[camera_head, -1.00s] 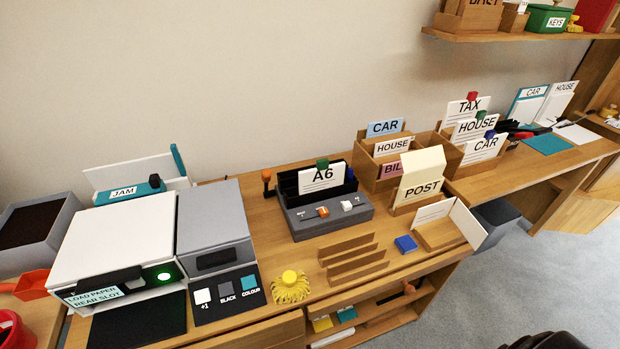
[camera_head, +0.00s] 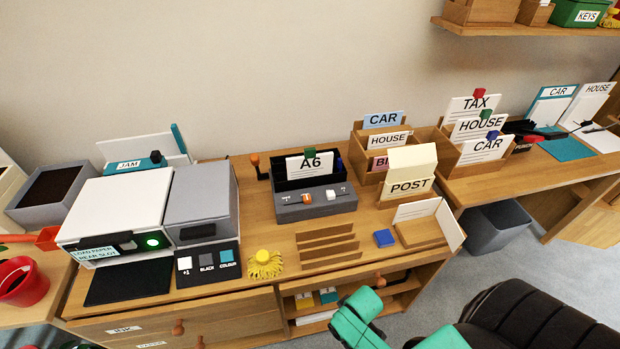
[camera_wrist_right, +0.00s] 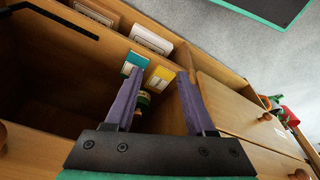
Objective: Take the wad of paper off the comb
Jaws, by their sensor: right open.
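No wad of paper can be made out in either view. I cannot tell for certain which thing is the comb; a wooden rack of parallel slats (camera_head: 327,247) on the desk front is comb-like, and no paper shows on it. The printer (camera_head: 122,212) with a label reading JAM behind it stands at the left; its inside is hidden. My right gripper (camera_wrist_right: 159,76) is open and empty in the right wrist view, facing the open shelf under the desk. In the head view only green parts of my right arm show at the bottom. My left gripper is out of view.
The shelf holds yellow and teal packets (camera_wrist_right: 161,77) and white stacks (camera_wrist_right: 152,38). A blue block (camera_head: 384,238) and a yellow tasselled thing (camera_head: 264,264) lie beside the rack. A black chair (camera_head: 535,320) stands at front right. Drawers (camera_head: 200,325) are below the desk.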

